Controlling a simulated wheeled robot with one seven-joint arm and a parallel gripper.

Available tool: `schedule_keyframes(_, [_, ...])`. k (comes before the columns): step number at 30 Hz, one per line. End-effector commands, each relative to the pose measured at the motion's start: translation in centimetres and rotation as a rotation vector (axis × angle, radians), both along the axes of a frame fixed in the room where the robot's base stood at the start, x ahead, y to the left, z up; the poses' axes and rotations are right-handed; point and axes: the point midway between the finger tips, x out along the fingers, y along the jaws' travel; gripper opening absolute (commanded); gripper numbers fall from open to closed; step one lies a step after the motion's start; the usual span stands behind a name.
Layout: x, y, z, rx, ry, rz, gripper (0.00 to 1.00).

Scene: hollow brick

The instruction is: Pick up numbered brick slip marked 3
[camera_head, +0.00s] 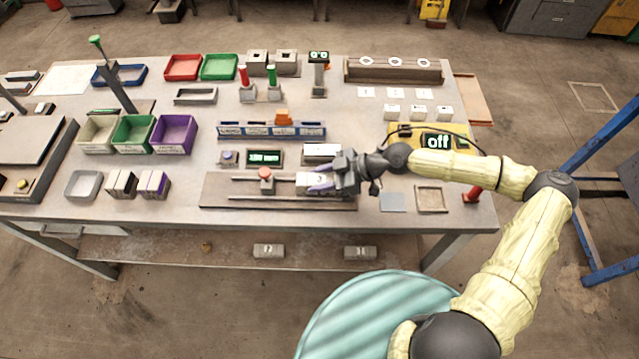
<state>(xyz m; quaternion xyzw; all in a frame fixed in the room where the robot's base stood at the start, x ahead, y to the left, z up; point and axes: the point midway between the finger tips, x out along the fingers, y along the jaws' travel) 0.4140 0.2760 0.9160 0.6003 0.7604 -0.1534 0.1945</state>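Three small white blocks stand in a row at the right of the table: left (391,111), middle (418,112) and right (445,113). Their marks are too small to read, so I cannot tell which bears a 3. My gripper (320,181) is over the slotted grey plate (225,190) at the front middle of the table. Its purple-tinted fingers are at a whitish block (308,179) on that plate, whose mark I cannot read. The gripper hides part of this block, and I cannot tell whether the fingers grip it.
A yellow box with an "off" display (462,135) stands right of my gripper, partly behind my arm. A red-knobbed slider (265,174) is close to its left. A blue rack (270,131) and a white-topped box (322,150) stand behind. Coloured bins (173,134) are at left.

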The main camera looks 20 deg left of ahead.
Motion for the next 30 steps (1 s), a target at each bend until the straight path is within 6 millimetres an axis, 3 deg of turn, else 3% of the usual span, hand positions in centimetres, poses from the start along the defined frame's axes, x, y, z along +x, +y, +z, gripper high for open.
schedule_keyframes(1, [0.0,0.0,0.0,0.0,0.0,-0.001,0.17])
schedule_keyframes(3, [0.0,0.0,0.0,0.001,-0.001,-0.002,0.06])
schedule_keyframes(13, [0.1,0.0,0.7,0.0,-0.001,-0.002,0.06])
schedule_keyframes(17, [0.1,0.0,2.2,0.0,-0.003,-0.001,0.06])
schedule_keyframes(26, [0.0,0.0,7.6,-0.001,-0.002,0.001,0.06])
schedule_keyframes(30, [0.7,-2.4,6.9,0.002,0.002,-0.005,0.06])
